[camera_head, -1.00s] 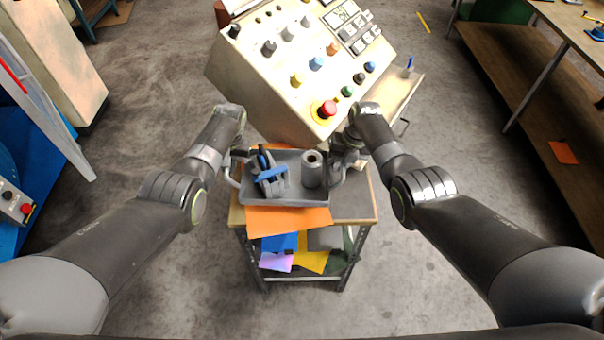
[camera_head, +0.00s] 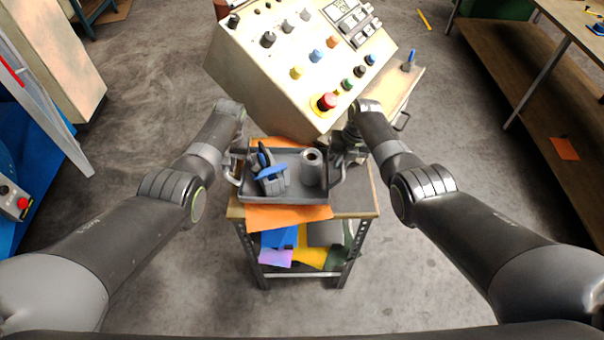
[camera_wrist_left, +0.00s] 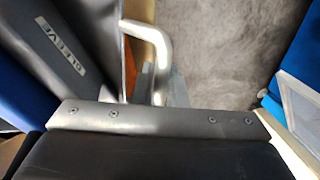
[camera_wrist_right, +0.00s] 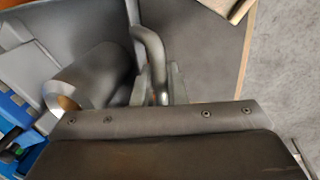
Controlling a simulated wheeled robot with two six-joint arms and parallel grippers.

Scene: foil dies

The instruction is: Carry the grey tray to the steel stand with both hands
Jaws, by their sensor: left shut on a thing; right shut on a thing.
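The grey tray (camera_head: 300,193) is level in the middle of the head view, above a small worktable. It holds a grey hollow cylinder (camera_head: 312,170) on its right and a blue and grey clamp-like tool (camera_head: 270,178) on its left. My left gripper (camera_head: 238,168) is shut on the tray's left handle, seen in the left wrist view (camera_wrist_left: 158,50). My right gripper (camera_head: 342,165) is shut on the right handle, seen in the right wrist view (camera_wrist_right: 150,55). I cannot tell whether the tray touches the worktable, or identify the steel stand.
The worktable (camera_head: 355,203) has perforated metal legs and orange sheets (camera_head: 285,218) under the tray. A large beige control panel (camera_head: 265,85) stands close behind. A long wooden bench (camera_head: 510,75) is at right; a blue machine (camera_head: 10,235) is at left. Floor is open on both sides.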

